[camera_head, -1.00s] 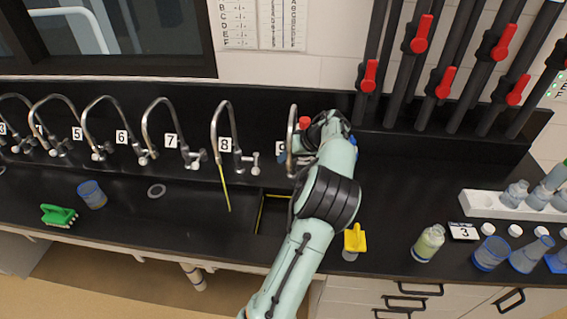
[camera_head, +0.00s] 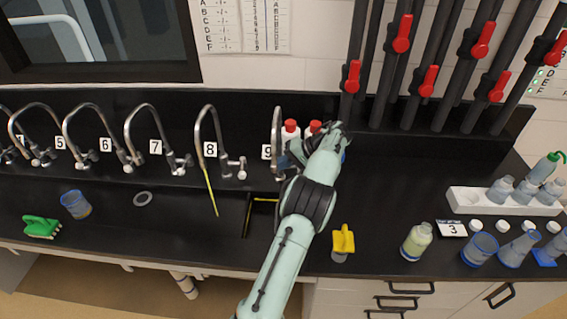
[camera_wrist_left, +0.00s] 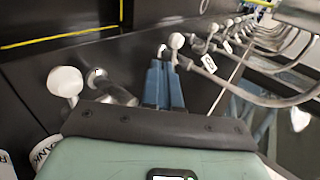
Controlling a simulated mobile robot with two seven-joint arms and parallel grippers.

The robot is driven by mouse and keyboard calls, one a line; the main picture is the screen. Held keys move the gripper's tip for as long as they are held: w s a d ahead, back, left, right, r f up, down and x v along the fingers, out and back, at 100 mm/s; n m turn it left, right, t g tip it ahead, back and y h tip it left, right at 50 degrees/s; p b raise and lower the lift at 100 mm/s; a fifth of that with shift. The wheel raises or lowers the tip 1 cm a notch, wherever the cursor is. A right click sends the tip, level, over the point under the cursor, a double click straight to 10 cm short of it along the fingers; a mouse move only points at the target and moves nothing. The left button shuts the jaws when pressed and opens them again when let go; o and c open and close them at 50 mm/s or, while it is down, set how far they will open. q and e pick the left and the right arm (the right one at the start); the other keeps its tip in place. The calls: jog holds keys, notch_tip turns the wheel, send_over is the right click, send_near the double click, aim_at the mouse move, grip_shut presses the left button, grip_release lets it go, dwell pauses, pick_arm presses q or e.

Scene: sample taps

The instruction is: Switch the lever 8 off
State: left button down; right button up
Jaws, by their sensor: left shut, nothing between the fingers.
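Tap 8, with its number plate (camera_head: 210,150), stands along the back of the black counter. Its side valve with the pale lever (camera_head: 237,165) is to the right of the plate. A thin yellow stream (camera_head: 210,190) comes down from its spout. My left arm reaches over the sink to the back, near tap 9 (camera_head: 276,140), right of tap 8. My left gripper's blue fingers (camera_wrist_left: 163,84) are shut and empty in the left wrist view. They point between one white knob (camera_wrist_left: 65,82) and another white knob (camera_wrist_left: 177,41). My right gripper is not in view.
Taps 7 (camera_head: 155,147) and 6 (camera_head: 105,145) continue leftward. A yellow-handled object (camera_head: 343,239) lies right of my forearm. Black pipes with red handles (camera_head: 401,45) rise at the back right. Glassware crowds the right counter.

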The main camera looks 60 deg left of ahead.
aim_at(244, 176)
pick_arm(q)
jog(key=s+r+x, duration=0.1)
jog(key=x, duration=0.8)
jog(key=shift+a+r+b, duration=0.25)
jog(key=shift+a+b, duration=0.1)
jog(key=shift+b, duration=0.05)
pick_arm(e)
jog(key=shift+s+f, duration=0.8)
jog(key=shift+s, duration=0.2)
pick_arm(q)
jog(key=shift+s+f+m+t+y+b, duration=0.15)
jog(key=shift+s+m+t+y+b, duration=0.3)
jog(key=shift+s+b, duration=0.6)
jog(key=shift+s, duration=0.1)
jog(key=shift+w+a, duration=0.1)
jog(key=shift+w, duration=0.3)
jog(key=shift+s, duration=0.1)
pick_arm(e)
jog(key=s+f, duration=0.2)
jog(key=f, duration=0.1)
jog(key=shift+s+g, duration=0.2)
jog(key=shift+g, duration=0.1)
